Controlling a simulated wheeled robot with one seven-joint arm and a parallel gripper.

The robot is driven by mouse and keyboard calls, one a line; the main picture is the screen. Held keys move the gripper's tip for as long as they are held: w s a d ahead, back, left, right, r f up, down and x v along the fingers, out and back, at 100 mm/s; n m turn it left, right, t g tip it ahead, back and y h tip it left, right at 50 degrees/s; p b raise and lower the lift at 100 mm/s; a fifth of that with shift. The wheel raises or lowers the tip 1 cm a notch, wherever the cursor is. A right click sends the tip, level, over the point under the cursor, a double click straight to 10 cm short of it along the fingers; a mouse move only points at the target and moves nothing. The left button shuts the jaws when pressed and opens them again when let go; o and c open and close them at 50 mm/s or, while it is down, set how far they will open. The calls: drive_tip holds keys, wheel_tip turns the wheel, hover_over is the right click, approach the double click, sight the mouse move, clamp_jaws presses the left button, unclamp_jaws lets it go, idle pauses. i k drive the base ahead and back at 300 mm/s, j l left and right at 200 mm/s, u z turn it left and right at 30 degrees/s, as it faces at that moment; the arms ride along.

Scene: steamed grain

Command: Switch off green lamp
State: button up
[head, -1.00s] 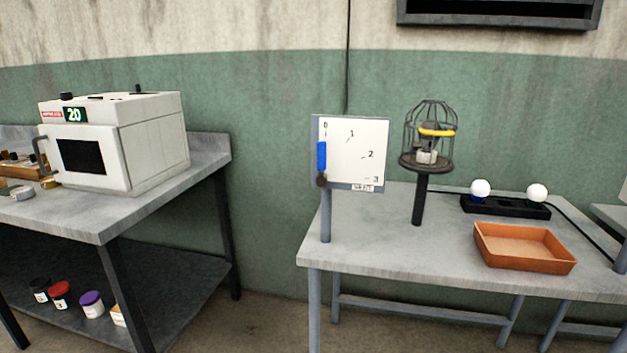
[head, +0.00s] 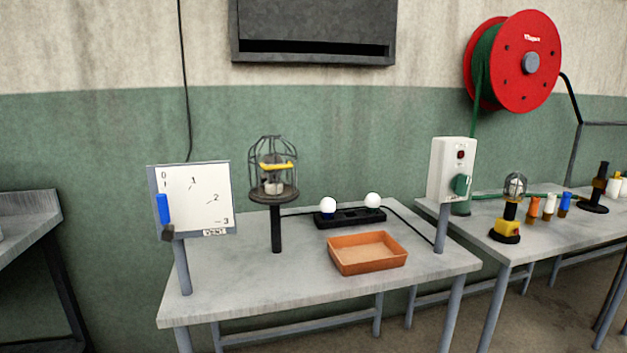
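No lamp that shows green light is in view. A caged lamp-like fixture (head: 273,180) with a yellow band stands on a dark post on the near table. Two white round bulbs (head: 328,205) sit on a black base (head: 350,218) behind the orange tray. A small caged lamp (head: 514,188) with a yellow base stands on the right table. My gripper is not in view.
An orange tray (head: 368,263) lies on the near table (head: 230,290). A white dial board (head: 195,200) with a blue lever stands at its left corner. The right table (head: 480,235) holds several small colored items. A red reel (head: 514,62) hangs on the wall.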

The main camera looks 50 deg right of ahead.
sight(460, 183)
drive_tip(key=z, duration=1.15)
drive_tip(key=i+l+z, duration=0.15)
drive_tip(key=l, duration=0.15)
drive_tip(key=i+l+z, duration=0.15)
drive_tip(key=l, duration=0.2)
drive_tip(key=i+l+z, duration=0.15)
drive_tip(key=k+l, duration=0.05)
drive_tip(key=l, duration=0.1)
